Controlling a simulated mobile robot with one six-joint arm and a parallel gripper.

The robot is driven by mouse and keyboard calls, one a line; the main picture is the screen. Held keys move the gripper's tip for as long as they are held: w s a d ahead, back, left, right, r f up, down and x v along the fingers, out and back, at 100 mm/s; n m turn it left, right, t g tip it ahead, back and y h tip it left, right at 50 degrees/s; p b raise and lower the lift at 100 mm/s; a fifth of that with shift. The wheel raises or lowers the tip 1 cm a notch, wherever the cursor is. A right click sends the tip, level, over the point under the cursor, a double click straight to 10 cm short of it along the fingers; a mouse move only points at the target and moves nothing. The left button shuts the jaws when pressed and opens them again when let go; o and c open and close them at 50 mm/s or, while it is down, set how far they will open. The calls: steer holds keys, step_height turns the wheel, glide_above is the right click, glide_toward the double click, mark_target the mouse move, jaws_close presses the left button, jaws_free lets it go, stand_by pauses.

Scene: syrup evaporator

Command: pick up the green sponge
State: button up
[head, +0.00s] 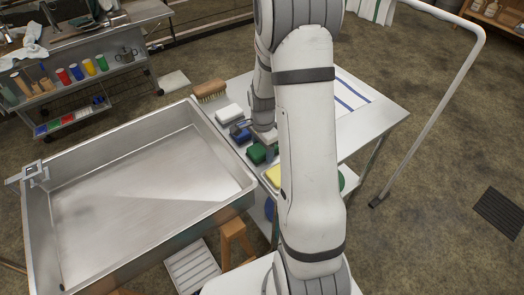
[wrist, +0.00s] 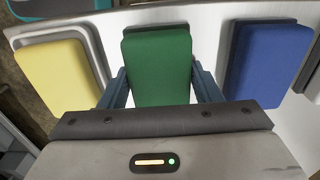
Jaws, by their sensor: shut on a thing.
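The green sponge (wrist: 158,66) is a dark green block between the two fingers of my gripper (wrist: 158,88) in the wrist view. The fingers are shut on its sides. In the head view the green sponge (head: 256,154) shows just left of my arm on the steel side table, and my gripper is mostly hidden behind the arm. I cannot tell whether the sponge touches the table or is lifted.
A yellow sponge (wrist: 60,75) on a light tray lies to the left in the wrist view, and a blue sponge (wrist: 268,66) lies to the right. A white block (head: 229,114) and a brush (head: 209,91) lie further back on the table (head: 385,110). A large steel pan (head: 130,185) stands left.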

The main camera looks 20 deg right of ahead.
steer(key=shift+c, duration=0.8)
steer(key=shift+r, duration=0.1)
steer(key=shift+w+r, duration=0.1)
steer(key=shift+r, duration=0.25)
step_height(320, 180, up, 9)
steer(key=shift+r, duration=0.1)
